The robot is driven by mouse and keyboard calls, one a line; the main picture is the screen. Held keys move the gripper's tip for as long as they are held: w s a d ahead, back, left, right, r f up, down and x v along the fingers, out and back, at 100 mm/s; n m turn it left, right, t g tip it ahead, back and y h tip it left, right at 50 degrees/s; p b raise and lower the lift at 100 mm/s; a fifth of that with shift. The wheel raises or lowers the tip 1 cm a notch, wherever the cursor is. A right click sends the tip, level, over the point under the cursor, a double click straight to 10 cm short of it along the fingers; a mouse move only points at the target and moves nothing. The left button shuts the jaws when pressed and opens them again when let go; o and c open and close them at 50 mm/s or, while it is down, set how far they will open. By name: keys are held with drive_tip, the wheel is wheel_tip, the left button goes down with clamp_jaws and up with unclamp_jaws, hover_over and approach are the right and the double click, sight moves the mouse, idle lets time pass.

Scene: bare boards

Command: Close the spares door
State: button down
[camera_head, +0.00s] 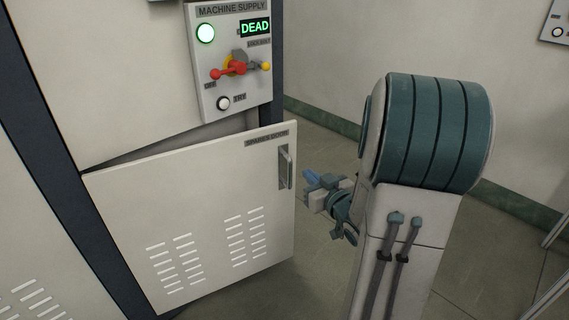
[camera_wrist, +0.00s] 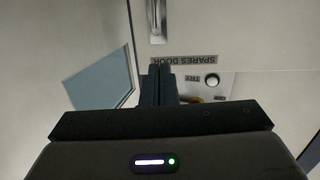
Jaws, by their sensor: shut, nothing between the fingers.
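The spares door (camera_head: 205,220) is a pale panel with vent slots, hinged at its left and standing ajar, with a dark gap above its top edge. Its label and an upright metal handle (camera_head: 286,167) are near its free right edge. My gripper (camera_head: 312,180) is just right of that edge in the head view, partly hidden by my arm. In the wrist view my gripper (camera_wrist: 160,72) is shut and empty, its tips close to the upside-down label of the spares door (camera_wrist: 215,35). The handle (camera_wrist: 156,20) shows beyond the tips. I cannot tell whether the fingers touch the door.
Above the door is the machine supply panel (camera_head: 222,104), with a lit green lamp, a "DEAD" display, a red and yellow switch and a TRY button. A pale wall with a green skirting (camera_head: 325,118) stands behind. Floor (camera_head: 500,250) is open at the right.

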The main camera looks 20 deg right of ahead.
drive_tip(key=b, duration=0.4)
approach(280, 148)
drive_tip(key=shift+t+y, duration=0.3)
drive_tip(key=shift+t, duration=0.1)
drive_tip(key=w, duration=0.7)
drive_tip(key=shift+a+f, duration=0.1)
drive_tip(key=shift+f, duration=0.2)
